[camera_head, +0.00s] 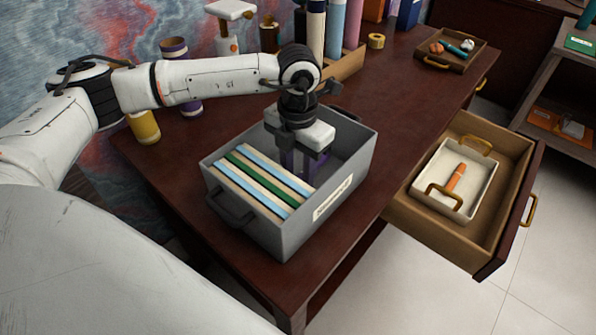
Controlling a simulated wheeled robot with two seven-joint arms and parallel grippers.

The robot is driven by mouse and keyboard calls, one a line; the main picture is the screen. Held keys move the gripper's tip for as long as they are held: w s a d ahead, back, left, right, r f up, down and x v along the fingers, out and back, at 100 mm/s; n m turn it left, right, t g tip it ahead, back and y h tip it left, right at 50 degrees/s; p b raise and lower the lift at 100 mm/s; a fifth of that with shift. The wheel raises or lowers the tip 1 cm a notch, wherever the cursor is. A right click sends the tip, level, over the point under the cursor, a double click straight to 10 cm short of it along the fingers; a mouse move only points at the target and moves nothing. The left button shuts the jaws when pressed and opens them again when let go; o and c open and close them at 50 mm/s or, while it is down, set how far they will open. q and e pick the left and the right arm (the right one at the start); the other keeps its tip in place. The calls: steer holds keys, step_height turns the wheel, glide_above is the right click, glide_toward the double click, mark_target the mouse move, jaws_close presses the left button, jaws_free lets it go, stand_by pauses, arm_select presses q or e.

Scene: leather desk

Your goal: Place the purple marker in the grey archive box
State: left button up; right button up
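The grey archive box (334,222) stands on the desk with its top open. Striped files in cream, blue and green fill its near left part. My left gripper (302,166) points down into the open far part of the box, behind the files. Something purple (288,160), likely the purple marker, shows at its fingers, partly hidden by the gripper and files. Whether the fingers are shut on it or apart is not clear. My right gripper is not in view.
An open drawer (425,222) at right holds a white tray (456,208) with an orange marker (456,177). A yellow jar (145,127) and a purple-banded cylinder (178,58) stand at left. A small tray (452,62) lies at the far end. The desk right of the box is clear.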

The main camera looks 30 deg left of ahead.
arm_select(q)
step_height(320, 180, up, 12)
steer(key=shift+r, duration=0.2)
stand_by(0.5)
